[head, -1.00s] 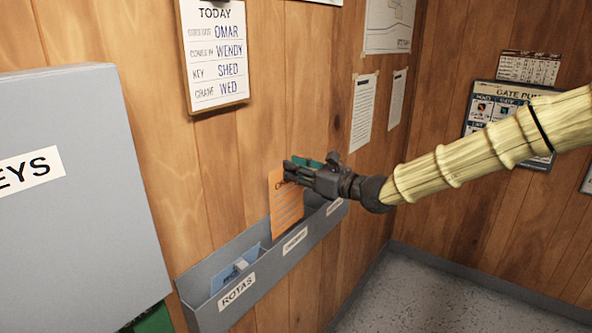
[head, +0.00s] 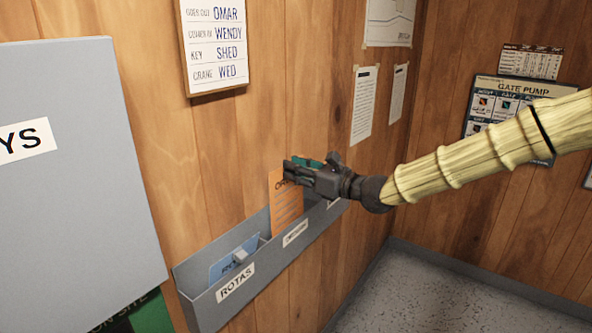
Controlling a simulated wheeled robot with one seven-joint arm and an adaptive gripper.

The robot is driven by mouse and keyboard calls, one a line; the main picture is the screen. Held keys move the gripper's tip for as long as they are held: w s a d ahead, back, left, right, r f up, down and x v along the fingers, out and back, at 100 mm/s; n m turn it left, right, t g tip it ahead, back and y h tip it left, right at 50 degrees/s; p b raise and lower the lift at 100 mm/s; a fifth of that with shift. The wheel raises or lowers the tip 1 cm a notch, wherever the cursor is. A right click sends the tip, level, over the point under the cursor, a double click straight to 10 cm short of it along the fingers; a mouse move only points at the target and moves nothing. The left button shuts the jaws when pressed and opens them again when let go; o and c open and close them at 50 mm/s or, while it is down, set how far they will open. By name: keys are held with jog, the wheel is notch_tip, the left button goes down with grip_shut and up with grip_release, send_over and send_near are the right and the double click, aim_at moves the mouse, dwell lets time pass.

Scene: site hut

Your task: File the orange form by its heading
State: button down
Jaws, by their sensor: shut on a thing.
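My gripper (head: 292,170) is shut on the top of an orange form (head: 286,208). The form hangs upright, with part of its heading hidden by the jaws. Its lower edge meets the grey wall rack (head: 187,271) behind the front wall, left of a middle label (head: 295,234) too small to read. I cannot tell how deep it sits. The left compartment is labelled ROTAS (head: 235,282) and holds a blue card (head: 236,262). A third label (head: 333,204) at the right end is partly hidden below my gripper.
A grey key box (head: 75,180) stands out from the wall at the left. A notice board (head: 215,45) with OMAR, WENDY, SHED and WED hangs above the rack. Papers (head: 364,105) and a GATE PUMP poster (head: 500,100) are on the walls. The floor (head: 430,290) at the right is clear.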

aim_at(288, 187)
jog(key=shift+f, duration=0.1)
jog(key=shift+f+b, duration=1.45)
jog(key=shift+b, duration=0.05)
jog(key=shift+f+b, duration=1.45)
jog(key=shift+f, duration=0.1)
jog(key=c, duration=1.2)
grip_release()
